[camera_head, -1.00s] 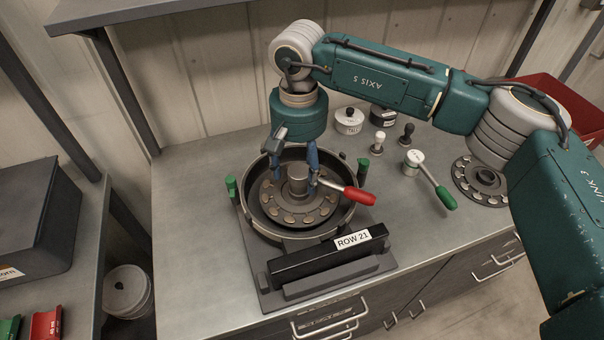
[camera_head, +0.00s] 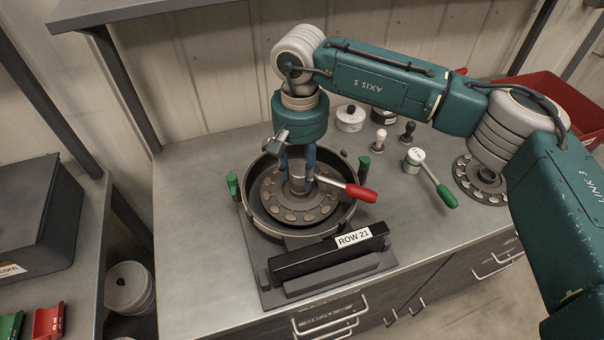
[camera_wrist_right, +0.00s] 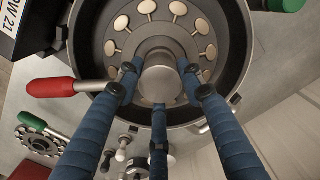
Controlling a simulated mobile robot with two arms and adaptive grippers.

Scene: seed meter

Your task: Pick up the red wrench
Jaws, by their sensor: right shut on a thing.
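The red wrench (camera_head: 361,193) has a red handle, a metal shaft and a round grey head. Its head sits over the centre of the round seed meter (camera_head: 345,221), and its handle sticks out over the rim to the right. In the right wrist view the handle (camera_wrist_right: 52,87) points left. My right gripper (camera_head: 297,180) points down and is shut on the wrench head, with its blue fingers around it. The wrist view shows the fingers (camera_wrist_right: 160,82) against the head's sides. The fingers partly hide the shaft. My left gripper is not in view.
A green-handled wrench (camera_head: 440,187) lies to the right, near a round plate (camera_head: 480,182). Small knobbed tools (camera_head: 379,141) and a white canister (camera_head: 350,119) stand behind. A black bar labelled ROW 21 (camera_head: 300,262) lies in front. The bench's left front is clear.

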